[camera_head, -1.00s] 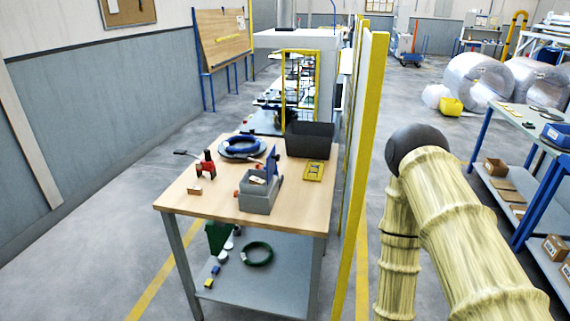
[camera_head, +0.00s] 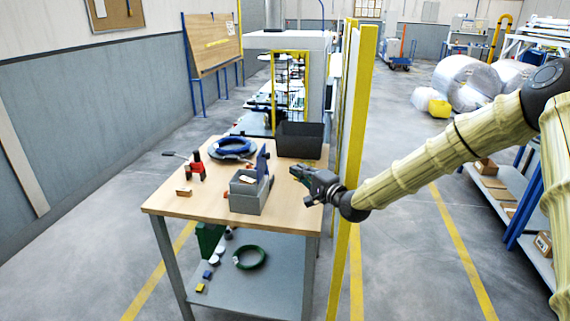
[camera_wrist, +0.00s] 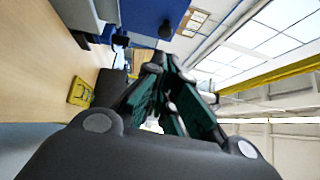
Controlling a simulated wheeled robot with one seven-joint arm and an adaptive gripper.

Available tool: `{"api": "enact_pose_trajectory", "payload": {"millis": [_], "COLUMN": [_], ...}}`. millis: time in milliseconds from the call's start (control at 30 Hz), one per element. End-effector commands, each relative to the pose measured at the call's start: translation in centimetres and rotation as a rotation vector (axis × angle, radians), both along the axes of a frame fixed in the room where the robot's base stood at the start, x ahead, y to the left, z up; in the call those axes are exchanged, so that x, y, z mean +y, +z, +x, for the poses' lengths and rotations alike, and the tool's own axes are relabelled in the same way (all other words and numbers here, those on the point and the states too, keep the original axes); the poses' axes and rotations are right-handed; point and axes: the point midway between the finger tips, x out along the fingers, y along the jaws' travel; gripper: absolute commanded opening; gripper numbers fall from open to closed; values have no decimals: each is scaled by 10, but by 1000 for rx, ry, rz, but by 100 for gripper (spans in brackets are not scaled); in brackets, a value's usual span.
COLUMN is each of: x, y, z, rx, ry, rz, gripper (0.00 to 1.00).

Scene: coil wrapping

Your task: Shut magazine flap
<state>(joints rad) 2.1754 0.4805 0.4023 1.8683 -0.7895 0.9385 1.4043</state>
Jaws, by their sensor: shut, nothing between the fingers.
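The magazine is a grey open-topped box (camera_head: 247,201) on the wooden table, with a light item showing inside. Its blue flap (camera_head: 263,163) stands upright at the box's right back side, so the top is open. The blue flap (camera_wrist: 152,16) also shows large at the top of the wrist view, next to a grey wall of the box (camera_wrist: 74,14). My gripper (camera_head: 298,171) is to the right of the flap, above the table's right edge, pointing left and apart from the flap. In the wrist view its fingers (camera_wrist: 163,64) are closed together and empty.
A black bin (camera_head: 300,141) stands behind my gripper. A blue coil (camera_head: 232,147) on a round plate and a red-and-black tool (camera_head: 197,167) lie to the left. A yellow-framed partition (camera_head: 352,110) runs along the table's right. A yellow part (camera_wrist: 81,89) lies on the tabletop.

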Motion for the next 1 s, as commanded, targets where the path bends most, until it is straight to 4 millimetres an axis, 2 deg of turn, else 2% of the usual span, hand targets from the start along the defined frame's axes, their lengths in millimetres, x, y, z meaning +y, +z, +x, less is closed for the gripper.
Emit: {"api": "enact_pose_trajectory", "payload": {"millis": [167,633,800,1000], "x": [8,46,53,55], "y": [2,5,4,3], "z": [12,69,80,83], "rx": [0,0,1,1], "ry": [1,0,0,-1], "rz": [1,0,-1,0], "gripper": [0,0,0,0]}}
